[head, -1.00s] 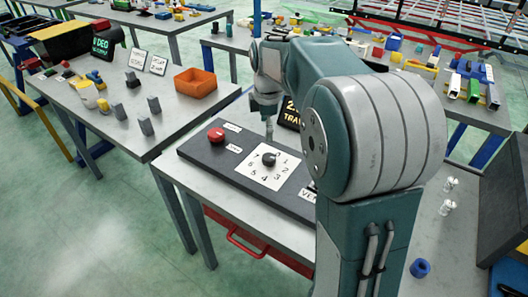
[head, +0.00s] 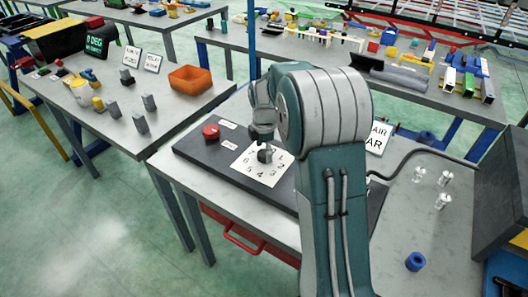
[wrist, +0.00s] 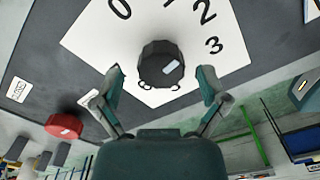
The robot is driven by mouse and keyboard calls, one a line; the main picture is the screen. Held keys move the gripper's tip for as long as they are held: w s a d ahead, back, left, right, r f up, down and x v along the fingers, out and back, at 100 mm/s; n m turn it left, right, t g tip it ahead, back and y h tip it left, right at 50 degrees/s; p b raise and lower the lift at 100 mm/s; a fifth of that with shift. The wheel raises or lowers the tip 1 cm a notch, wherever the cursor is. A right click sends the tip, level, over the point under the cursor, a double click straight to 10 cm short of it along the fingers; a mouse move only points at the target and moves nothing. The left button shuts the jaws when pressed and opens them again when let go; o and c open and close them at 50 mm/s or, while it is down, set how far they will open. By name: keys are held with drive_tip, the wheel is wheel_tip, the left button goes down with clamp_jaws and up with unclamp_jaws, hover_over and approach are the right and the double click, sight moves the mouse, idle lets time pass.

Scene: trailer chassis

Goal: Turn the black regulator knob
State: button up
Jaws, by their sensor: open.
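The black regulator knob (wrist: 161,64) is in the middle of the wrist view, on a white numbered dial plate (wrist: 100,38), with a small pale mark on its face. In the head view the knob (head: 265,154) sits on the dial plate (head: 262,172), partly covered by my gripper. My gripper (wrist: 160,84) is open in the wrist view, one finger to each side of the knob, with gaps between the fingers and the knob. I cannot tell from the head view how far above the plate the fingertips are.
A red button (head: 211,132) stands left of the dial on the dark panel (head: 192,150). A sign (head: 378,138) and a hose stand on the right. Clear fittings (head: 418,174) and a blue ring (head: 415,261) lie on the table at right. An orange bin (head: 190,80) stands on the left table.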

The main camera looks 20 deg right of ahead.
drive_tip(key=shift+f, duration=0.3)
drive_tip(key=c, duration=1.1)
drive_tip(key=shift+c, duration=0.2)
